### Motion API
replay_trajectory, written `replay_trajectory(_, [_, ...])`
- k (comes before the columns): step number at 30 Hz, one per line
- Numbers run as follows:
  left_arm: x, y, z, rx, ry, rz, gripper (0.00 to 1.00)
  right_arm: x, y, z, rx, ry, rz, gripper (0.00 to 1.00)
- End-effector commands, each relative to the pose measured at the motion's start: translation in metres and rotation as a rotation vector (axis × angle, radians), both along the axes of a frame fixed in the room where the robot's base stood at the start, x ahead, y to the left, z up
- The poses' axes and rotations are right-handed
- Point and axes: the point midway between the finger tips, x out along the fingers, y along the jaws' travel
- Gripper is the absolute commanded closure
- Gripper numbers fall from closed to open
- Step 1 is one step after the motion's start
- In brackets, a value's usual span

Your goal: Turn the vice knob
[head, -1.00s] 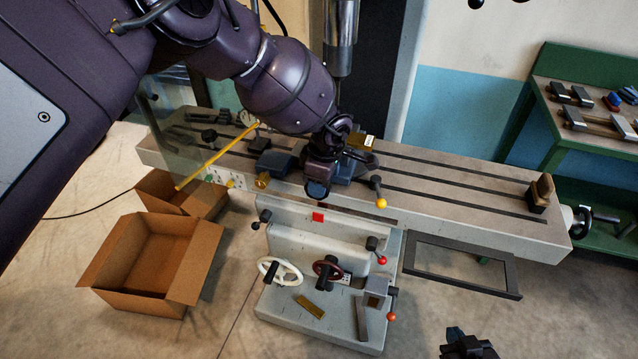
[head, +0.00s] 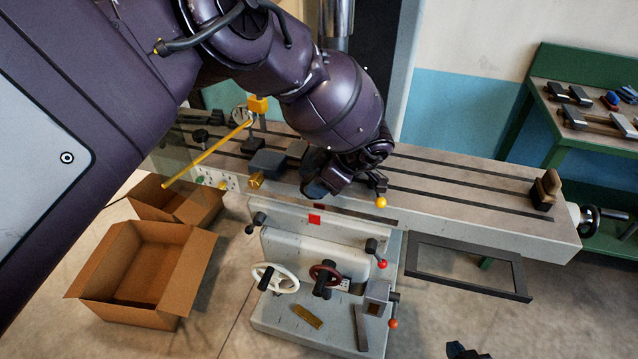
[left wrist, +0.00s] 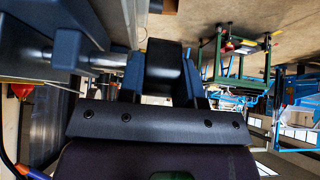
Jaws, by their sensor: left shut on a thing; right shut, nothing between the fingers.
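The blue vice (head: 268,163) sits on the slotted machine table, partly hidden by my left arm in the head view. My left gripper (head: 318,186) is at the vice's right side, with its fingertips hard to make out there. In the left wrist view its blue fingers (left wrist: 162,75) are shut on the black vice knob (left wrist: 163,62). A metal shaft (left wrist: 80,60) comes towards the knob from the left. My right gripper (head: 464,351) shows only partly at the bottom edge, shut and empty, away from the vice.
The long machine table (head: 450,180) is mostly clear right of the vice. Handwheels (head: 275,278) are below. A cardboard box (head: 150,275) lies on the floor at left; a green bench (head: 570,130) stands at right.

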Motion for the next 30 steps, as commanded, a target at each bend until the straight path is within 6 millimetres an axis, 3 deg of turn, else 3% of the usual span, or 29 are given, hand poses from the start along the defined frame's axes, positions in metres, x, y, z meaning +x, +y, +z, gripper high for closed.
replay_trajectory(10, [0.001, 0.000, 0.001, 0.001, -0.003, 0.000, 0.92, 0.001, 0.000, 0.000, -0.001, -0.001, 0.001, 1.00])
replay_trajectory(11, [0.001, 0.000, 0.001, 0.001, -0.003, 0.000, 0.64, 0.001, 0.000, 0.001, -0.002, -0.003, 0.001, 1.00])
replay_trajectory(15, [0.000, 0.000, 0.001, 0.001, -0.002, 0.000, 0.43, 0.005, 0.001, 0.004, -0.002, -0.013, 0.004, 1.00])
replay_trajectory(25, [0.000, -0.002, 0.003, 0.001, -0.001, -0.001, 0.43, 0.010, 0.001, 0.008, 0.000, -0.024, 0.006, 1.00])
replay_trajectory(30, [-0.003, -0.012, 0.018, -0.001, -0.003, -0.001, 0.43, 0.008, 0.001, 0.005, -0.001, -0.019, 0.005, 1.00])
